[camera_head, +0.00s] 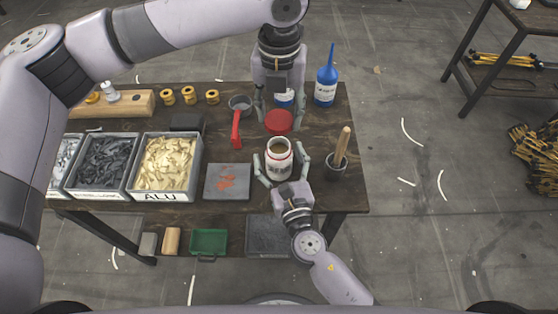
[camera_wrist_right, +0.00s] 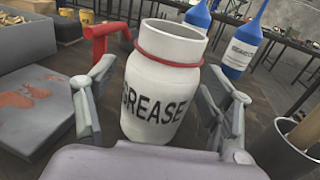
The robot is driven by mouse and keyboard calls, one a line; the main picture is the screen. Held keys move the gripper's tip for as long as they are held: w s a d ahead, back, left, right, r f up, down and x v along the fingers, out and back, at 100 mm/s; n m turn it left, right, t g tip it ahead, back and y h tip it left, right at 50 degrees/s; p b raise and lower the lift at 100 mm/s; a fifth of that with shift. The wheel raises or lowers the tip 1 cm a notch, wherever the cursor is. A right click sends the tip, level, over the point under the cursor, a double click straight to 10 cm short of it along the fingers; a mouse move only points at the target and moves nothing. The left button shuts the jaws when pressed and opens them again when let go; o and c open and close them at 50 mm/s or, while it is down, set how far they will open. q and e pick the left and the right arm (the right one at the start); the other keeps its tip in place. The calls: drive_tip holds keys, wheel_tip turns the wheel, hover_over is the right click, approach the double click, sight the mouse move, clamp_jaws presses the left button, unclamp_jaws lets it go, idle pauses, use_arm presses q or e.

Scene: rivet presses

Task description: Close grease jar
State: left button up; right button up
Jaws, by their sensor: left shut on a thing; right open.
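The white grease jar (camera_head: 279,165) stands upright and open on the dark table, with brownish grease inside its mouth. In the right wrist view, the jar (camera_wrist_right: 160,95) shows the word GREASE and a red ring around its neck. The red lid (camera_head: 279,122) is in my left gripper (camera_head: 280,116), which is shut on it behind the jar in the head view. My right gripper (camera_head: 280,158) is open, with one finger on each side of the jar. Whether either finger touches the jar is not clear.
A cup with a wooden-handled brush (camera_head: 338,165) stands right of the jar. A red-handled tool (camera_head: 236,130), a grey plate with orange smears (camera_head: 228,182) and the ALU bin (camera_head: 166,195) are left. Blue-topped bottles (camera_head: 326,90) stand behind.

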drive_tip(key=shift+c, duration=0.2)
drive_tip(key=c, duration=1.7)
use_arm(q)
hover_over(279, 150)
drive_tip(key=shift+f, duration=2.55)
use_arm(e)
clamp_jaws()
